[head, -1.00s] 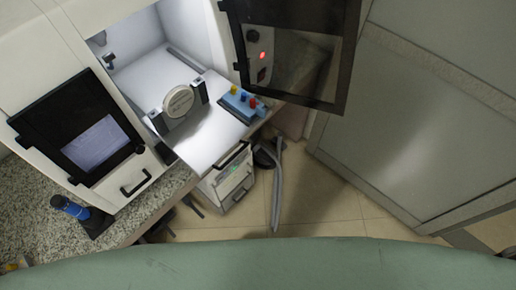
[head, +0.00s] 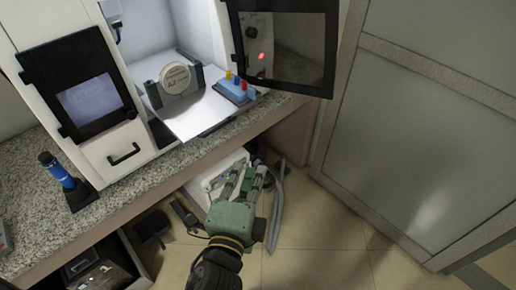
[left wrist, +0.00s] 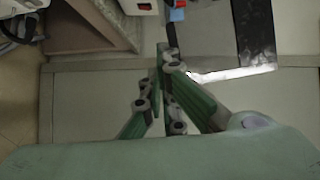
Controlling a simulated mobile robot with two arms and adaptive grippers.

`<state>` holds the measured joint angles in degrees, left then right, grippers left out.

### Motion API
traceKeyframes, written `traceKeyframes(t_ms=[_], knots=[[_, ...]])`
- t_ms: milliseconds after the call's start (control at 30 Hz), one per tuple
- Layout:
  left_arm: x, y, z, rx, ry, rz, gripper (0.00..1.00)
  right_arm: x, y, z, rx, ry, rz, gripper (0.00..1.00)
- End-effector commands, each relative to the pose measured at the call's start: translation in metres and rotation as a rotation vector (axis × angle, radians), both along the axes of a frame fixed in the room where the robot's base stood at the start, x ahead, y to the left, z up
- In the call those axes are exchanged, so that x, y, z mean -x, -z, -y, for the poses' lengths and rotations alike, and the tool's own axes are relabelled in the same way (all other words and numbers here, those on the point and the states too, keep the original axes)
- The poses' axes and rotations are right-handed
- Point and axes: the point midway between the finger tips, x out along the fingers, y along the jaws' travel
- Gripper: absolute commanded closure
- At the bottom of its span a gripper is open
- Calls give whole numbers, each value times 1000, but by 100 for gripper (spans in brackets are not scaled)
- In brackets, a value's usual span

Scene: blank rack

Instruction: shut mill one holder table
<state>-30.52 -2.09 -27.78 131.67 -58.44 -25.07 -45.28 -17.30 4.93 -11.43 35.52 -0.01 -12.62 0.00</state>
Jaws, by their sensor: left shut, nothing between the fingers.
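The holder table (head: 200,117) of the mill (head: 160,35) is a flat light plate sticking out of the lit chamber. A white round disc (head: 175,78) stands upright on it between dark clamps. The mill's dark-framed door (head: 283,45) hangs open to the right. My left gripper (head: 252,168) is shut and empty, below the counter edge and lower than the holder table, apart from it. In the left wrist view its green fingers (left wrist: 167,52) meet at the tips. My right gripper is out of view.
A dark-framed screen (head: 90,101) and a handle (head: 124,154) are on the mill front. A blue tool (head: 58,173) stands on the granite counter (head: 24,205).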

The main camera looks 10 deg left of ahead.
Motion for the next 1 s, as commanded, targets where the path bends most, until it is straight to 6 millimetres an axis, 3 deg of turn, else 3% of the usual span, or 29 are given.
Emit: traceKeyframes(t_ms=[100, 267, 733, 1000], knots=[[1, -16, -6, -20, -16, 35, 100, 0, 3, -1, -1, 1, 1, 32], [-11, -22, -6, -24, -18, 42, 100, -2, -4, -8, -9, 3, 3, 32], [-103, -18, -3, -22, -17, 39, 100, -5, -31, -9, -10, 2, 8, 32], [-124, -14, -28, -22, -17, 37, 100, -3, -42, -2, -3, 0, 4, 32]])
